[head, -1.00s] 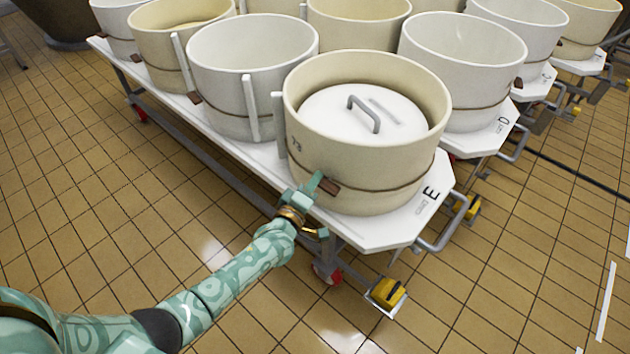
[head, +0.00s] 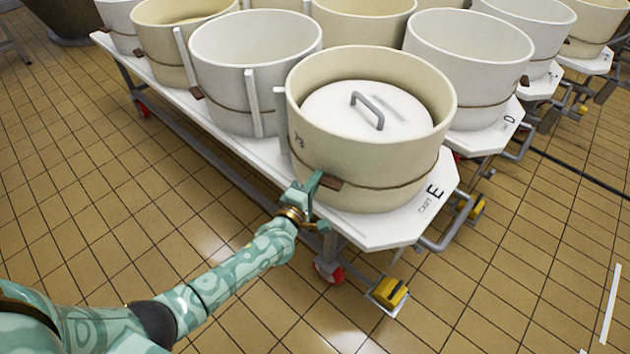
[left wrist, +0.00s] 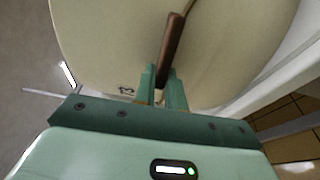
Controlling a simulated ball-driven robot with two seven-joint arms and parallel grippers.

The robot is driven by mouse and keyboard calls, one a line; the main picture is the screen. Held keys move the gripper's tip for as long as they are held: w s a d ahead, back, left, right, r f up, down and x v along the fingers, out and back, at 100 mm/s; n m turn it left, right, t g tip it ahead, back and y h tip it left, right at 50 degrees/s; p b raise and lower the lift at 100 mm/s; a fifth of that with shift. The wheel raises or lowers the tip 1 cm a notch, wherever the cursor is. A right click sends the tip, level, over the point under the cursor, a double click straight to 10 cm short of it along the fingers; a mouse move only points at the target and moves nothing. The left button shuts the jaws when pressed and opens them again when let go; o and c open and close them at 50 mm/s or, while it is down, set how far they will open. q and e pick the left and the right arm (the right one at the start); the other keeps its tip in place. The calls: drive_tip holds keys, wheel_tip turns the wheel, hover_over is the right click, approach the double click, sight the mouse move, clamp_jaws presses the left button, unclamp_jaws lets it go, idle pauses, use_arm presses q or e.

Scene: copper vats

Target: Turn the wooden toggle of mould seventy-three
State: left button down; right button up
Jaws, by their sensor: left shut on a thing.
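Mould seventy-three (head: 365,165) is a cream round tub at the near end of a white cart top, with a dark band around it and its number on the side. Its brown wooden toggle (head: 331,182) sits on the band at the tub's front left. My left gripper (head: 313,186) reaches the toggle from the left and is shut on it. In the left wrist view the toggle (left wrist: 172,45) runs up from between the two green fingers (left wrist: 162,88), and its lower end is hidden between them. My right gripper is not in view.
A white lid with a grey handle (head: 366,109) lies inside the tub. The cart top (head: 385,232) has a corner marked E, a push bar (head: 440,240) and a yellow pedal (head: 390,292). Other tubs stand close behind. The tiled floor at front left is clear.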

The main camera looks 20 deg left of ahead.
use_arm(q)
drive_tip(key=c, duration=1.5)
unclamp_jaws()
drive_tip(key=shift+o, duration=0.2)
drive_tip(key=shift+s, duration=0.1)
